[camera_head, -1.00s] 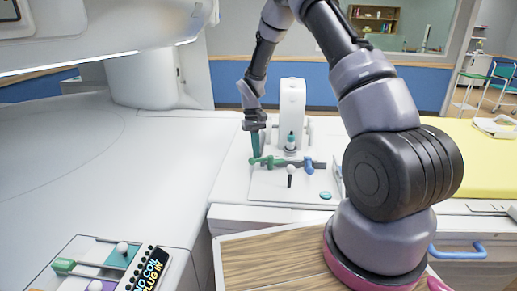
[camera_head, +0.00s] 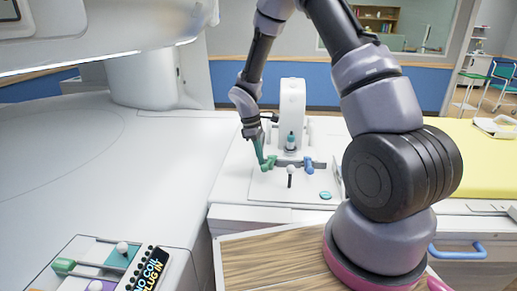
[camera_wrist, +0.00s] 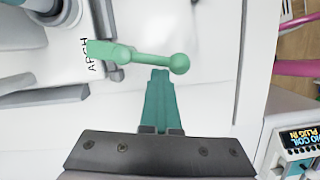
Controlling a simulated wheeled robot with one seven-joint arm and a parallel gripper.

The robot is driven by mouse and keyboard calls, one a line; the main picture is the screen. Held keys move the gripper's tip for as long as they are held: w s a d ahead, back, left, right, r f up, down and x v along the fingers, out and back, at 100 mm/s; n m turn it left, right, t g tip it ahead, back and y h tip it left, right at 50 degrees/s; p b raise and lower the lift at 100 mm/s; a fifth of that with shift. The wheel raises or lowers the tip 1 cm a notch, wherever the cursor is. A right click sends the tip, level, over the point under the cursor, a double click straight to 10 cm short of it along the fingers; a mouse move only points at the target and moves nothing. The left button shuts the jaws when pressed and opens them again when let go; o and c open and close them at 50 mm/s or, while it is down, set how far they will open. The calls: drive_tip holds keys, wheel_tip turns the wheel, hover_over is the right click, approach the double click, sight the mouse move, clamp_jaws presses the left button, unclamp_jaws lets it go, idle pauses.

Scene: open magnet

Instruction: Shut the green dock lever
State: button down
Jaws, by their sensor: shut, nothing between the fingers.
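The green dock lever (camera_head: 269,162) is on the white dock plate in the head view, at the left of the dock's fittings. In the wrist view the green lever (camera_wrist: 150,58) runs from a block at the left to a round ball end at the right. My gripper (camera_head: 263,169) is shut and empty, with its teal fingers pointing down beside the lever. In the wrist view my gripper (camera_wrist: 160,72) has its fingertips just below the lever's rod, near the ball. I cannot tell whether they touch it.
A blue lever (camera_head: 308,163) sits to the right of the green one. A white-knobbed black post (camera_head: 290,172) stands in front, and a white upright housing (camera_head: 292,100) behind. A teal disc (camera_head: 325,195) lies at the plate's front right. A panel with knobs (camera_head: 105,262) is at front left.

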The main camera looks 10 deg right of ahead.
drive_tip(key=shift+s+d+n, duration=0.2)
drive_tip(key=shift+s+n, duration=0.05)
drive_tip(key=shift+n, duration=0.4)
drive_tip(key=shift+s+d+n, duration=0.15)
drive_tip(key=shift+s+n, duration=0.05)
drive_tip(key=shift+n, duration=0.45)
drive_tip(key=shift+t, duration=0.3)
drive_tip(key=a, duration=0.1)
drive_tip(key=w+a+r, duration=0.1)
drive_tip(key=a, duration=0.2)
drive_tip(key=shift+w+r, duration=0.2)
drive_tip(key=shift+w, duration=0.05)
wheel_tip(320, 180, up, 9)
drive_tip(key=a, duration=0.1)
drive_tip(key=shift+w+a, duration=0.2)
drive_tip(key=shift+a, duration=0.2)
drive_tip(key=shift+r, duration=0.1)
